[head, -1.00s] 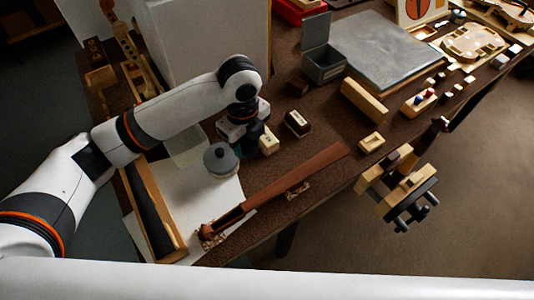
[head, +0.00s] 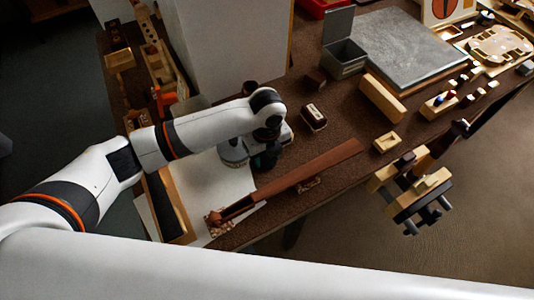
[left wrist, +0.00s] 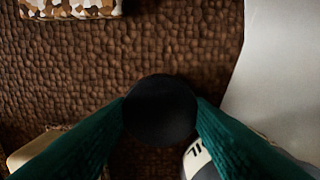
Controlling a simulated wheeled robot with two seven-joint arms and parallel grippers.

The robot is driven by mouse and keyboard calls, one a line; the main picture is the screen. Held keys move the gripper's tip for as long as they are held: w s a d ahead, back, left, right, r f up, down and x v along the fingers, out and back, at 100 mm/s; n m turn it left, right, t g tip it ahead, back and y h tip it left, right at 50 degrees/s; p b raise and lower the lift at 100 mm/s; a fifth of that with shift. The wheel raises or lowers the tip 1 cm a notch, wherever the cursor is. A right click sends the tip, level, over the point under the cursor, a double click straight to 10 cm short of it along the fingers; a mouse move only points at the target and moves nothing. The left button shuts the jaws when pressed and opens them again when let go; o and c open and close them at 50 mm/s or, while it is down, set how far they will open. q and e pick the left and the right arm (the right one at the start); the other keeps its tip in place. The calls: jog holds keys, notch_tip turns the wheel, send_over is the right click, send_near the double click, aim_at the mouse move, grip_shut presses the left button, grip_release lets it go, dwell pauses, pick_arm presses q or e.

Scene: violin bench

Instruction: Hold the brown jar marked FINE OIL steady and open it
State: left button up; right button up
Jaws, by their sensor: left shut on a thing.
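My left gripper (head: 264,160) is low over the front left part of the bench. In the left wrist view its green fingers (left wrist: 160,112) press from both sides on a dark round thing (left wrist: 160,108), like a jar lid seen from above. I cannot tell whether this is the FINE OIL jar; no brown body shows. Beside it at lower right is a rounded thing with a white label (left wrist: 197,160) on which the letters "IL" show; the rest is cut off or hidden by a finger. My right gripper is not in view.
A grey lidded pot (head: 233,152) stands close left of my gripper, on white paper (head: 205,190). A long brown fingerboard-like strip (head: 310,170) lies in front. A dark block with a pale label (head: 314,116) stands right. A vise (head: 412,190) juts from the front edge.

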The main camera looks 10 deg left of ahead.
aim_at(267, 159)
pick_arm(q)
jog(key=shift+f, duration=0.2)
jog(key=o, duration=1.1)
notch_tip(267, 159, up, 12)
jog(key=shift+r, duration=0.2)
